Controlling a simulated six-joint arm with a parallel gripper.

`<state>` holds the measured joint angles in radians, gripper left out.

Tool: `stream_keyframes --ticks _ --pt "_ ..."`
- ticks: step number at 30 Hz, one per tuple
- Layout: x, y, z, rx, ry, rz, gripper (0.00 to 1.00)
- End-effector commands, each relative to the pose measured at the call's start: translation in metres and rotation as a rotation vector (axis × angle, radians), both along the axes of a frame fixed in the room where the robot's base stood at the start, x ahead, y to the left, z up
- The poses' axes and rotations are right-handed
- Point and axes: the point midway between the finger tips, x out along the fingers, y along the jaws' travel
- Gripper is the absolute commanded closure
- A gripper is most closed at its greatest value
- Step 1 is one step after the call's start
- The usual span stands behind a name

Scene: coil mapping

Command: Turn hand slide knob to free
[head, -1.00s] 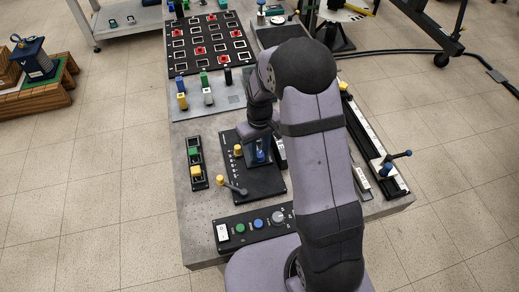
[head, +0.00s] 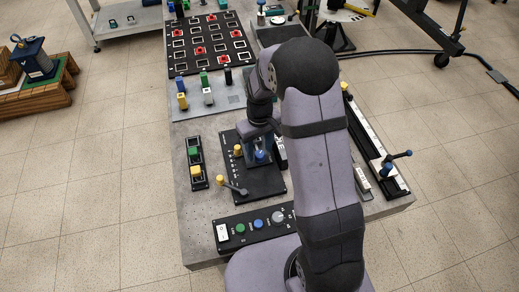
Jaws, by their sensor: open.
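A black panel (head: 268,184) with small white markings lies on the grey table. A small blue knob (head: 260,155) shows near its far right part, at my gripper. A yellow knob (head: 238,151) stands to the left of it, and a grey lever with a yellow end (head: 231,187) is at the panel's near left. My gripper (head: 258,151) points down over the panel and is open. Its fingers are beside or just above the blue knob; contact cannot be told. No label for the hand slide knob can be read. My arm hides the panel's right side.
A button box (head: 254,227) lies at the table's near edge. A strip with green and yellow blocks (head: 196,163) lies left. A long rail (head: 371,143) with a blue-ended handle (head: 387,168) runs along the right. Coloured pegs and a black board (head: 211,43) are farther back.

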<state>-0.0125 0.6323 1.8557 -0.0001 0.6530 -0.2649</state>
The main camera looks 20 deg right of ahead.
Motion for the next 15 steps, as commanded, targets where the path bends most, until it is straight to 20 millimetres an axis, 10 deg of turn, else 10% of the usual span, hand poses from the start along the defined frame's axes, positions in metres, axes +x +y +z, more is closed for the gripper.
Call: stream_keyframes --ticks 15 --pt "0.001 0.000 0.060 0.000 -0.004 0.001 0.56"
